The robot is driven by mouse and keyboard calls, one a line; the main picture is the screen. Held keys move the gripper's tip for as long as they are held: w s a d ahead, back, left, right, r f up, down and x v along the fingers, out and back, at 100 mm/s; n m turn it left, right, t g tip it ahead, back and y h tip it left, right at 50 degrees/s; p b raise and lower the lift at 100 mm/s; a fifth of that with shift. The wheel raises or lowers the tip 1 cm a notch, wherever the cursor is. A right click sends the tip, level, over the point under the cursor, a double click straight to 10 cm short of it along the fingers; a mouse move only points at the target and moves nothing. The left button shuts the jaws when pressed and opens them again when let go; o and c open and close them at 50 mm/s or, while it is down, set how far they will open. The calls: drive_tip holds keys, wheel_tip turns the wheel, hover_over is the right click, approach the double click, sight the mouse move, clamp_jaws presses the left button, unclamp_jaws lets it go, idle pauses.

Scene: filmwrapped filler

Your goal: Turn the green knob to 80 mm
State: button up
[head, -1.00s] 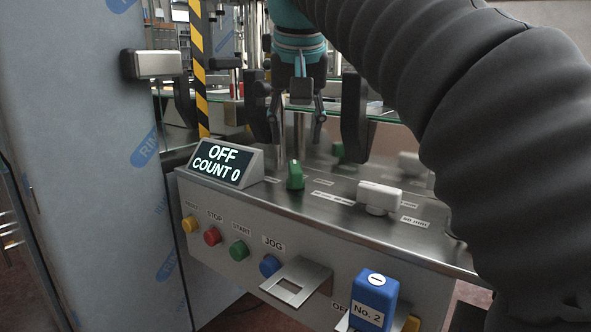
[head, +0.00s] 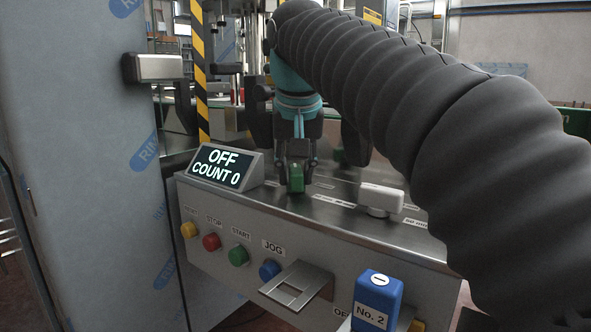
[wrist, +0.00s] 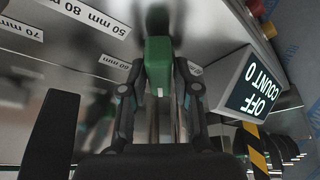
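The green knob (head: 296,181) stands on the steel top of the control console, right of the display. In the wrist view the green knob (wrist: 158,58) shows a white mark on its near end. My gripper (head: 296,166) is right above the knob, pointing down. In the wrist view the two fingers of my gripper (wrist: 158,88) are spread, one on each side of the knob, with narrow gaps visible. White scale labels (wrist: 113,63) lie beside the knob; one reads 80 mm. Which label the knob points at cannot be told.
The display (head: 225,167) reads OFF, COUNT 0. A white handle (head: 381,197) stands right of the knob. The front panel carries yellow, red, green and blue buttons (head: 270,269). A blue No. 2 block (head: 377,300) sits at the front right.

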clamp_jaws()
drive_tip(key=shift+r+n, duration=0.1)
drive_tip(key=shift+n, duration=0.2)
drive_tip(key=n+y+p, duration=0.1)
drive_tip(key=n+p, duration=0.1)
drive_tip(key=n, duration=0.1)
drive_tip(key=shift+d+n+y, duration=0.1)
drive_tip(key=shift+n+y, duration=0.2)
drive_tip(key=n+y, duration=0.1)
drive_tip(key=n, duration=0.1)
drive_tip(key=n+g+p, duration=0.1)
drive_tip(key=n, duration=0.2)
drive_tip(key=shift+g+y, duration=0.3)
drive_tip(key=shift+y, duration=0.1)
drive_tip(key=shift+n, duration=0.4)
drive_tip(key=o, duration=0.6)
unclamp_jaws()
